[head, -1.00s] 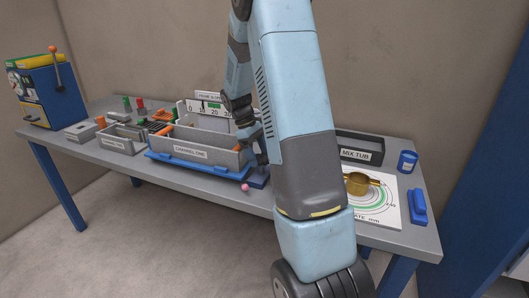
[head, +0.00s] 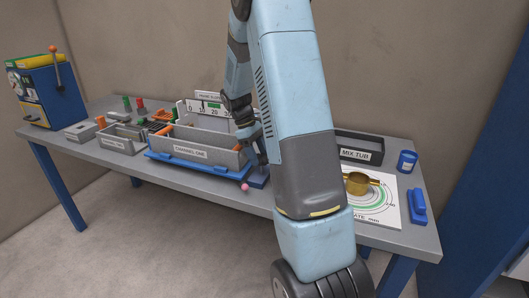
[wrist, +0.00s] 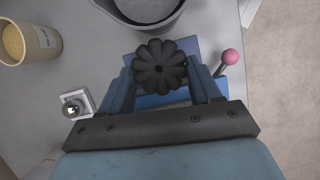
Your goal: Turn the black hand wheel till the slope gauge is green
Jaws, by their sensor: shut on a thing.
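The black hand wheel (wrist: 160,66) is a lobed knob, seen from above in the wrist view. My gripper (wrist: 168,75) is around it, a blue finger on each side, shut on the wheel. In the head view my arm hides the wheel. The slope gauge (head: 208,108) is a white board with numbers and a green band, standing behind the grey channel (head: 190,150) on its blue base (head: 190,164). The pointer is too small to read, and my arm covers the gauge's right end.
A pink ball knob (wrist: 230,57) sticks out right of the wheel. A tan cup (wrist: 30,42) and a small silver ball on a white block (wrist: 75,106) lie left. A mix tub (head: 362,153), a brass cup (head: 357,183) and a blue container (head: 407,161) stand right on the bench.

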